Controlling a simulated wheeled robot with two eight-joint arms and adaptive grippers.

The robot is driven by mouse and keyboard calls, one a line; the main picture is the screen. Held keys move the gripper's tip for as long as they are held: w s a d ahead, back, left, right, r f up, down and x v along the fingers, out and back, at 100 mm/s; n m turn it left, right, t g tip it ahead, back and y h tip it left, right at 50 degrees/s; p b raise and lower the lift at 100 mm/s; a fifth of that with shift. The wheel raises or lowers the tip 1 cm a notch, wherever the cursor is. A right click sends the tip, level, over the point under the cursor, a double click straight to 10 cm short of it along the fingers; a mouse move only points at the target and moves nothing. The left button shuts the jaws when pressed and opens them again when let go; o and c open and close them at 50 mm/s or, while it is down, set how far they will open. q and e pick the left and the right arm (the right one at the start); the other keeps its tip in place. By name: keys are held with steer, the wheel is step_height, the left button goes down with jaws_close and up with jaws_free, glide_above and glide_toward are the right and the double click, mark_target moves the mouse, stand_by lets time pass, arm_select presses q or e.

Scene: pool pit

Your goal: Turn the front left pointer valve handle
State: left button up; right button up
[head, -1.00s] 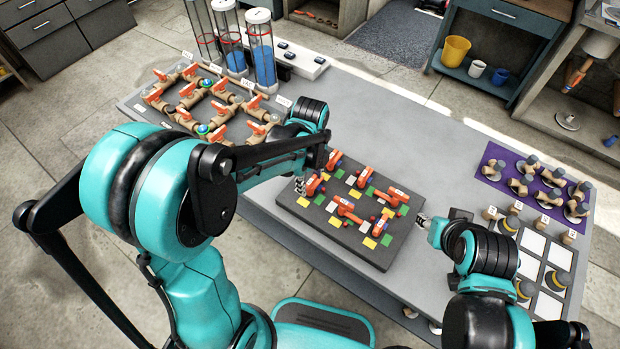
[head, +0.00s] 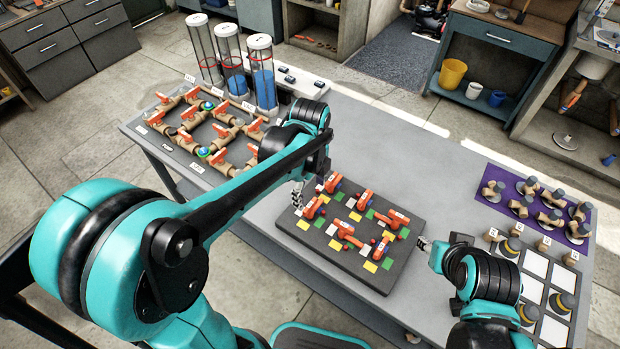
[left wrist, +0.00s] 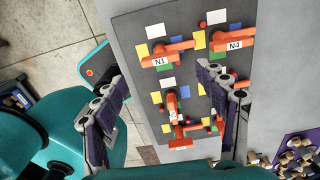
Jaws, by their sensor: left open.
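The pointer valves sit on a dark board (head: 340,265) with orange handles and coloured squares. The front left handle (head: 313,208) is orange with a white label; in the left wrist view I take it to be the handle (left wrist: 172,101) below N1, its label hard to read. My left gripper (head: 297,197) is just left of this handle in the head view.
Handle N1 (left wrist: 163,61) and handle N4 (left wrist: 231,46) are close by on the board. A pipe board with red-handled valves (head: 208,135) and clear tubes (head: 262,75) stand at the back left. A purple mat (head: 498,176) with knobs lies at right. Bare table lies behind the board.

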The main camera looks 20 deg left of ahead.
mark_target(310, 204)
arm_select(q)
step_height(310, 204, up, 6)
stand_by(0.6)
